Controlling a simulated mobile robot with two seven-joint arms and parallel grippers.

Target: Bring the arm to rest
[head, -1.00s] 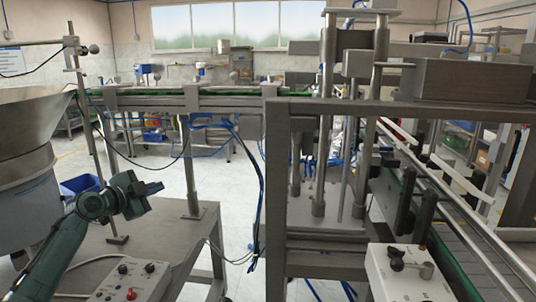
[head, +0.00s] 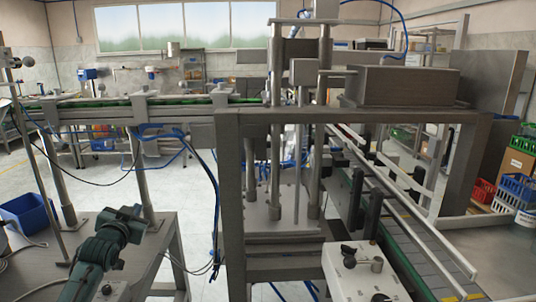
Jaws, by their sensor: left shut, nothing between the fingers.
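My left arm comes in at the bottom left, dark green, and ends in my left gripper (head: 133,213). The gripper is small and dark in this view and is shut with nothing in it. It appears in front of the grey metal table (head: 150,262) at the lower left. I cannot tell its exact height above the table. My right gripper is not in view.
The cap machine's frame (head: 230,200) stands to the right of my arm. A control box (head: 350,275) and a conveyor (head: 400,245) are at the right. A blue bin (head: 28,215) is at the left. Open floor (head: 185,200) shows behind the table.

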